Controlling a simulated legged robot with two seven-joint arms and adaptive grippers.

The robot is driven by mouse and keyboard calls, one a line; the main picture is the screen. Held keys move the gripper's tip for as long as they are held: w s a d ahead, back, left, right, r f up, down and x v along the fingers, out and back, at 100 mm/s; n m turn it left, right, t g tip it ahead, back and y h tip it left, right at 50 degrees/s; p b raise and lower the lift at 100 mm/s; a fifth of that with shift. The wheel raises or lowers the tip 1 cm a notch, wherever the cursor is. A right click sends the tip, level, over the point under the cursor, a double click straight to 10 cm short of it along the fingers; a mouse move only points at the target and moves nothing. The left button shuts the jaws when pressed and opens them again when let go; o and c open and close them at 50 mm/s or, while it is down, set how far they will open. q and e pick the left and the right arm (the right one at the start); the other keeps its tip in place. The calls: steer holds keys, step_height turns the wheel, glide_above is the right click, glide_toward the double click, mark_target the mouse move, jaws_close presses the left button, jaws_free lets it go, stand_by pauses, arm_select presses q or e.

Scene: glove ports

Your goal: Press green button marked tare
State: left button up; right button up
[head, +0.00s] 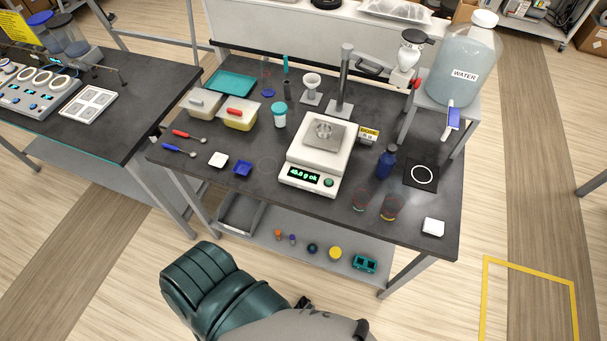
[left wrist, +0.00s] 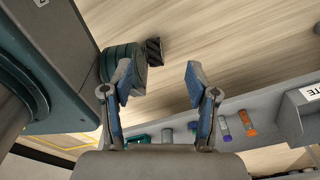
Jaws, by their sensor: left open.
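A white balance (head: 318,155) stands near the middle of the dark table in the head view. Its lit green display reads about 48.0 g ok. A small green button (head: 328,183) sits on its front face, right of the display; its label is too small to read. A small clear vessel (head: 323,130) rests on the metal pan. My left gripper (left wrist: 160,82) is open and empty in the left wrist view, its blue-padded fingers apart over the floor and beside the lower shelf. The balance is not in that view. My right gripper is not seen.
A blue bottle (head: 386,163) and amber-bottomed glass (head: 389,208) stand right of the balance. A blue dish (head: 242,169) lies to its left. A metal post (head: 344,75) rises behind it. The lower shelf (head: 300,256) holds several small items. The table front before the balance is mostly clear.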

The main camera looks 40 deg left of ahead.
arm_select(q)
jaws_close()
stand_by(1.1)
